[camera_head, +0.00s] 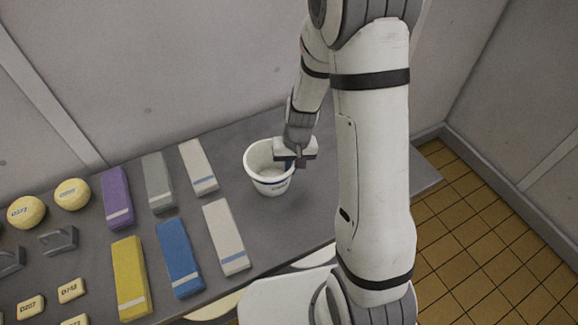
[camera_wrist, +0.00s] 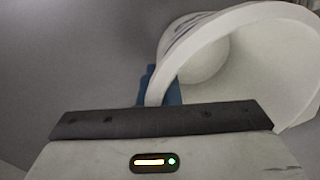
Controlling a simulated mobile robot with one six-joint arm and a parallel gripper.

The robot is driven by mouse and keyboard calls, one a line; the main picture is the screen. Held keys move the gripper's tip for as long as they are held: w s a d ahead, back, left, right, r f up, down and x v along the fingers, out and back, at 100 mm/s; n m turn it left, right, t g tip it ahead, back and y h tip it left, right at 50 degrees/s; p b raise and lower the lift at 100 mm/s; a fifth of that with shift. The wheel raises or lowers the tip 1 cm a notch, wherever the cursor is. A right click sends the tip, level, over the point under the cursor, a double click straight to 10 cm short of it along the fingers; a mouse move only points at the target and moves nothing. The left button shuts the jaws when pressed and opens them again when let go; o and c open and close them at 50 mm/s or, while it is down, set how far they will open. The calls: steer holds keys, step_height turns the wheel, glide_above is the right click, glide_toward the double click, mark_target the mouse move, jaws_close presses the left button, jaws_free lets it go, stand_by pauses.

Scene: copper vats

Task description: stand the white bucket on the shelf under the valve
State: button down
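The white bucket (camera_head: 270,181) is upright on or just above the grey table, right of the rows of blocks; I cannot tell if its base touches. The gripper looks shut on the rim. Neither the shelf nor the valve is in view.
The grey table (camera_head: 300,225) also holds purple, grey, white, yellow and blue blocks (camera_head: 180,258), round yellow pieces (camera_head: 72,194) and small tags. A wall (camera_head: 200,60) stands behind. Tiled floor (camera_head: 480,230) is clear at the right.

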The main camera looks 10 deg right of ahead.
steer(key=c, duration=1.6)
jaws_free()
steer(key=shift+c, duration=0.2)
